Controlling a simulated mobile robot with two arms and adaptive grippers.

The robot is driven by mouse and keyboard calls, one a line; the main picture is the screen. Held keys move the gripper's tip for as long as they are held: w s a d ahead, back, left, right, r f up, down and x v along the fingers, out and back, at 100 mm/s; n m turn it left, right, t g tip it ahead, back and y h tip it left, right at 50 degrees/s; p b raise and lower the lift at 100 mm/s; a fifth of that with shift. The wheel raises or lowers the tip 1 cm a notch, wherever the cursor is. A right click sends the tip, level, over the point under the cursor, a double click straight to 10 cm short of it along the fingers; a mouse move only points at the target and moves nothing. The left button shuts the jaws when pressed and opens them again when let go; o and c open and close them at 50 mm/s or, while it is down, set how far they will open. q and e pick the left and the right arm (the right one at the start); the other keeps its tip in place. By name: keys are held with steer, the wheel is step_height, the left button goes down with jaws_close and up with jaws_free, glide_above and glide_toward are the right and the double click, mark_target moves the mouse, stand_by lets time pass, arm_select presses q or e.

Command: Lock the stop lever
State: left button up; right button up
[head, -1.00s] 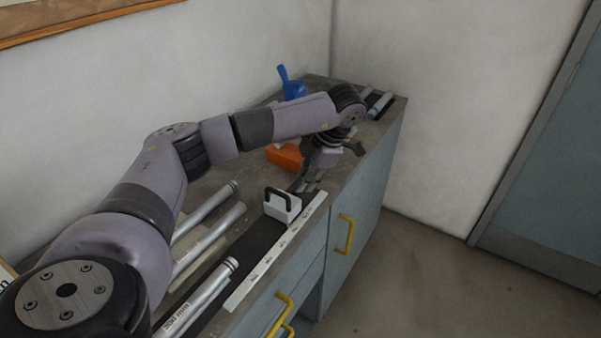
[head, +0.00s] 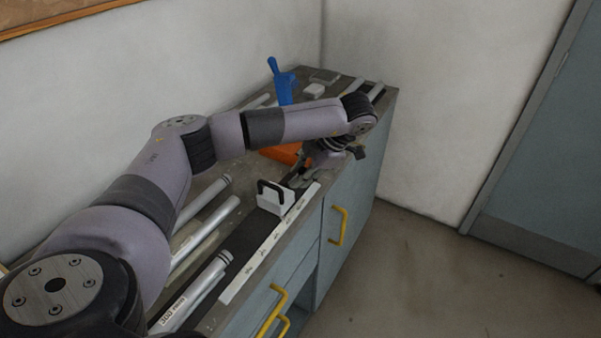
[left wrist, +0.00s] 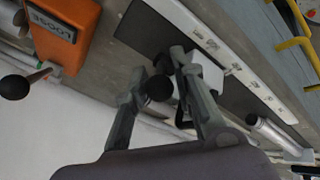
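The white stop block (head: 273,199) with its black handle sits on the dark rail beside the white scale strip (head: 262,252). It also shows in the left wrist view (left wrist: 208,72). My left gripper (head: 299,178) is low over the bench, just beyond the block. In the left wrist view its fingers (left wrist: 160,80) are apart, with a black ball knob (left wrist: 160,89) showing between them; contact is unclear. An orange block (left wrist: 62,32) marked "LOOSE" has a rod with another black ball knob (left wrist: 15,87). My right gripper is out of view.
Several metal tubes (head: 205,235) lie on the bench left of the rail. A blue tool (head: 281,82) stands at the back. Yellow handles (head: 338,226) stick out from the cabinet front. The floor at right is clear.

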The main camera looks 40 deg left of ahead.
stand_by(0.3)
arm_select(q)
steer(key=v, duration=1.2)
steer(key=shift+c, duration=0.5)
